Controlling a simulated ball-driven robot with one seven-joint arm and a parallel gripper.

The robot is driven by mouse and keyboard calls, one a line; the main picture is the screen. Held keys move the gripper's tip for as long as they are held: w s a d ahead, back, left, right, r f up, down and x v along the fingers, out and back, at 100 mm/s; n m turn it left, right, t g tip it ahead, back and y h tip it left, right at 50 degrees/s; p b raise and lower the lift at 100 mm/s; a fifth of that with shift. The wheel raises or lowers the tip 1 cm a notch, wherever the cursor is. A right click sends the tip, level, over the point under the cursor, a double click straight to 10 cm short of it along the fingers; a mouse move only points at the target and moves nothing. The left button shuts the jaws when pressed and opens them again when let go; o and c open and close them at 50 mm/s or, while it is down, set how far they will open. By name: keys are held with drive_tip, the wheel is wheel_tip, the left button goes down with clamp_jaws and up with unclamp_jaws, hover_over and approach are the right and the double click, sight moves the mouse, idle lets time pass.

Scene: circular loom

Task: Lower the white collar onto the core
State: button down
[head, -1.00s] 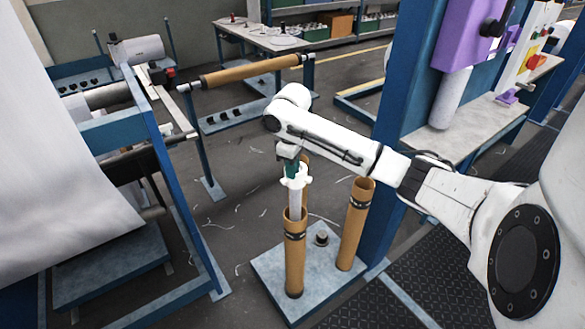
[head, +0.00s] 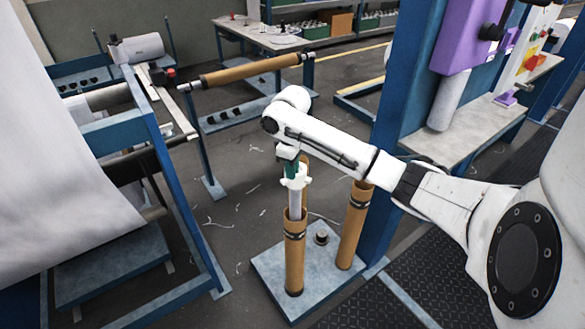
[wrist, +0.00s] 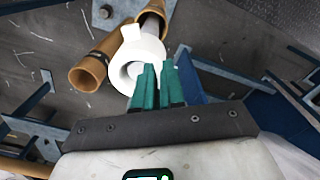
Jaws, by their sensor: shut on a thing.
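The white collar (head: 294,182) is a flanged ring at the top of a pale shaft (head: 295,204). The shaft runs down into the open top of the brown front core (head: 294,255), which stands upright with a dark band near its top. My gripper (head: 291,168) has green fingers and is shut on the collar's edge, above the core. In the wrist view the fingers (wrist: 155,68) meet the rim of the collar (wrist: 138,60), whose hole shows. The core's open end (wrist: 157,8) is partly cut off at the top. Whether shaft and collar are one piece I cannot tell.
A second brown core (head: 353,225) stands on the same grey base plate (head: 270,265), with another partly hidden behind my gripper. A blue post (head: 400,100) rises close behind my arm. A blue frame with white sheeting (head: 60,180) stands at the left.

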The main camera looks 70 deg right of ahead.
idle(0.4)
drive_tip(key=shift+f, duration=0.25)
drive_tip(key=shift+r+p, duration=0.2)
drive_tip(key=shift+p, duration=0.15)
idle(0.4)
drive_tip(key=shift+f, duration=0.15)
drive_tip(key=c, duration=1.1)
unclamp_jaws()
drive_tip(key=shift+a+f, duration=0.1)
drive_tip(key=shift+c, duration=0.2)
drive_tip(key=shift+s, duration=0.1)
wheel_tip(320, 180, up, 11)
drive_tip(key=shift+a, duration=0.15)
